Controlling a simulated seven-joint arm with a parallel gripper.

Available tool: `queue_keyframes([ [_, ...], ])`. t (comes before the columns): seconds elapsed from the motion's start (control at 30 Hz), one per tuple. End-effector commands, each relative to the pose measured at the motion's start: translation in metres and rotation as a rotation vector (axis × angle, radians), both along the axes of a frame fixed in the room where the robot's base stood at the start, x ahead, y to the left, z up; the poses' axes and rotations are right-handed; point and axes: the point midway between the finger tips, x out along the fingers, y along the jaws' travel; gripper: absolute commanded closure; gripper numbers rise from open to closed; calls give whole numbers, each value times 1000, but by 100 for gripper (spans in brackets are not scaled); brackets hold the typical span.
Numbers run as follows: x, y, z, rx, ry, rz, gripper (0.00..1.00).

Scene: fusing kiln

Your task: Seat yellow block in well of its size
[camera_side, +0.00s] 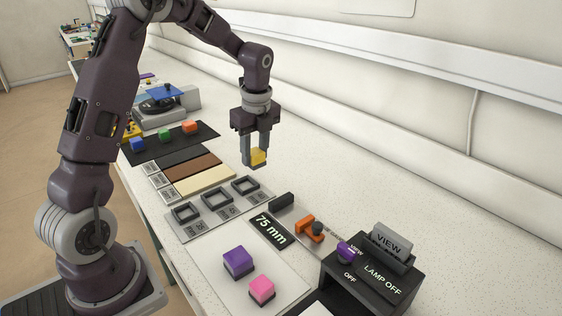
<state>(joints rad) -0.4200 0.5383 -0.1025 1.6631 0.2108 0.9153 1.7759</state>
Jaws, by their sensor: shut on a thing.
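My gripper (257,161) is shut on the yellow block (258,156) and holds it in the air above the bench, behind and a little right of the wells. A light grey plate (214,229) carries three dark square-rimmed wells: a left well (186,212), a middle well (216,199) and a right well (245,186). All three look empty. Small labels lie in front of them, too small to read. The fingers hide part of the block.
Purple (238,261) and pink (262,289) blocks sit on a pale board in front. Blue, green and orange (190,127) blocks lie on a black mat at the back. A "75 mm" sign (271,231) and a dark switch box (372,272) stand right. Bench right of my gripper is clear.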

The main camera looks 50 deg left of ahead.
Motion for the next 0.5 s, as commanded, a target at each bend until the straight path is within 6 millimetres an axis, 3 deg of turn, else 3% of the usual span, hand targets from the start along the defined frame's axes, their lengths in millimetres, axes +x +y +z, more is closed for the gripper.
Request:
queue_keyframes([
  [0.03, -5, 16, -2, 0, -1, 6, 99],
  [0.17, -11, 37, -4, 0, -1, 1, 99],
  [0.5, -12, 40, -5, 1, -2, -2, 99],
])
